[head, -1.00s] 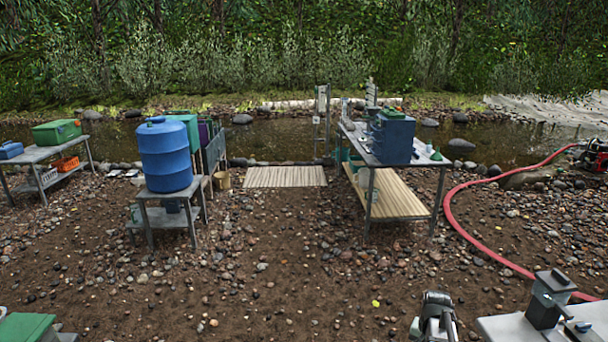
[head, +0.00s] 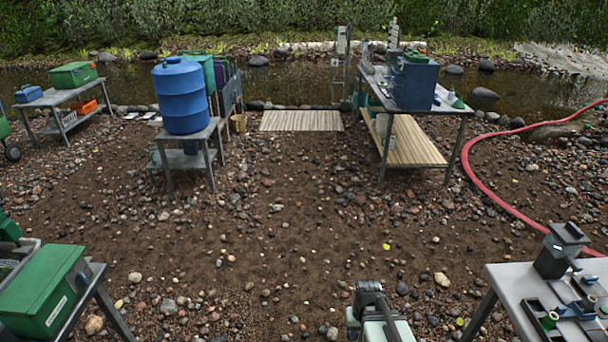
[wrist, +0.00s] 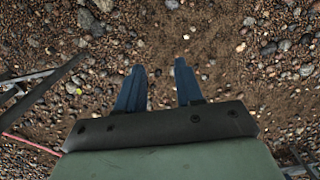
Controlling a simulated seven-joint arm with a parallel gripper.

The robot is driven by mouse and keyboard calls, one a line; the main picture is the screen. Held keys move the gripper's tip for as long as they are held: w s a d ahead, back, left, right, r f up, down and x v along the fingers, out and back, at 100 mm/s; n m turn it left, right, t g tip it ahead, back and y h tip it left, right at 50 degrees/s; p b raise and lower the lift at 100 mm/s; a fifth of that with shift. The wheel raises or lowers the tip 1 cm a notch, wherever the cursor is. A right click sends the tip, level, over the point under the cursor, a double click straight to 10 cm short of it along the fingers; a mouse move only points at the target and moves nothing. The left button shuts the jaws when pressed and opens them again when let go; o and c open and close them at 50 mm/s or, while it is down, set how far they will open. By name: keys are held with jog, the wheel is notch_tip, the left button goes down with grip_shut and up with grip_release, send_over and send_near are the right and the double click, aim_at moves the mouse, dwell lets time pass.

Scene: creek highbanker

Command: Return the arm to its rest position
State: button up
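My gripper shows in the wrist view (wrist: 154,75) with its two blue fingers apart and nothing between them. It points down at bare gravel and dirt, clear of any table. In the head view part of my arm (head: 376,312) shows at the bottom edge, right of the middle; the fingers cannot be made out there.
A grey table (head: 510,282) with a dark device (head: 560,250) and small tools stands at the lower right. A green box (head: 42,295) is on a table at the lower left. Gravel between is clear.

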jog(key=s+f+g, duration=0.3)
jog(key=s+f, duration=0.6)
jog(key=s, duration=0.5)
jog(key=s+f+g, duration=0.3)
jog(key=s+f, duration=0.6)
jog(key=s, duration=0.4)
jog(key=shift+s, duration=0.4)
